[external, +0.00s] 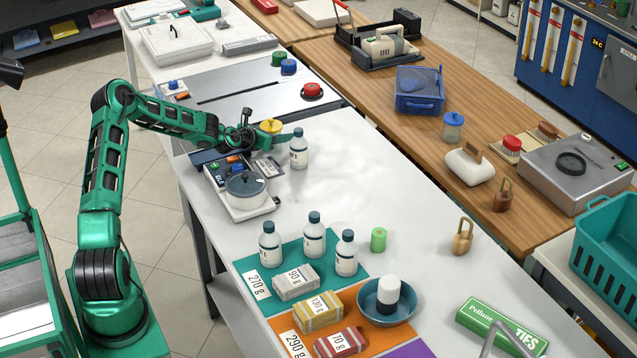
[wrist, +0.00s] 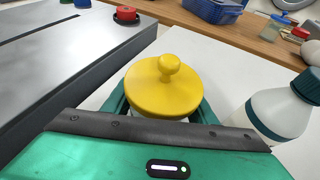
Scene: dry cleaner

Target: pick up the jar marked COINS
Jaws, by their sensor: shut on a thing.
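The jar looks upright. I cannot tell whether its base touches the table. A jar with a blue lid (external: 453,126) stands on the wooden counter; its marking is not legible.
A white bottle with a dark cap (external: 299,148) stands just right of my gripper and shows in the wrist view (wrist: 283,110). Several bottles and weight packets stand on coloured mats. The table's middle right is clear.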

